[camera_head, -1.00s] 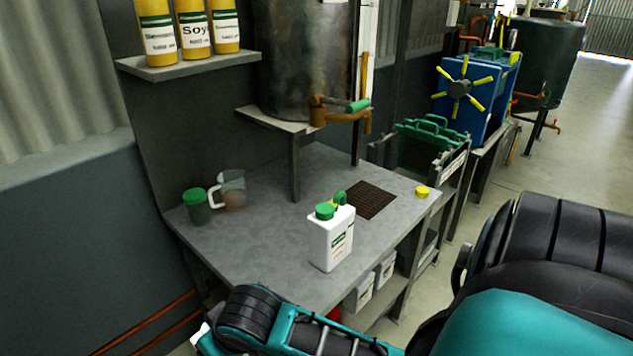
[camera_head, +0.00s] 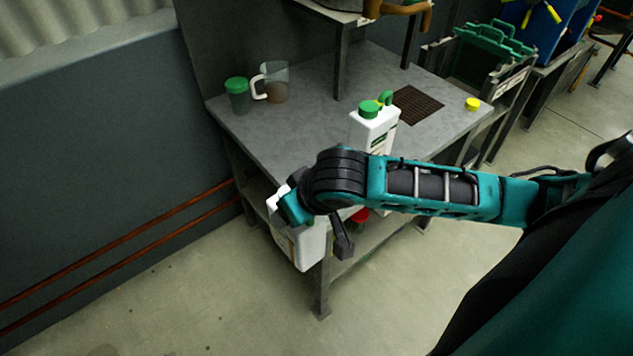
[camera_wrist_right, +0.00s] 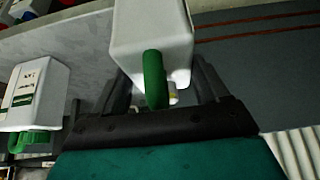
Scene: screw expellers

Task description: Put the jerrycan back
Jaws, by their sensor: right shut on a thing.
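A white jerrycan (camera_head: 303,247) hangs at the front edge of the table, low beside the front leg. My right gripper (camera_wrist_right: 163,84) is shut on this jerrycan's green handle; the white body also shows in the right wrist view (camera_wrist_right: 152,35). In the head view my right arm hides much of the gripper and the top of the can. A second white jerrycan (camera_head: 372,130) with a green cap and handle stands upright on the table, partly behind my arm. It also shows at the left of the right wrist view (camera_wrist_right: 32,92). My left gripper is not in view.
The grey table (camera_head: 300,135) holds a green-lidded jar (camera_head: 237,97), a measuring jug (camera_head: 275,82) and a yellow cap (camera_head: 472,103). A dark grate (camera_head: 417,104) is set in its top. A lower shelf (camera_head: 350,253) is partly hidden by my arm. The floor in front is clear.

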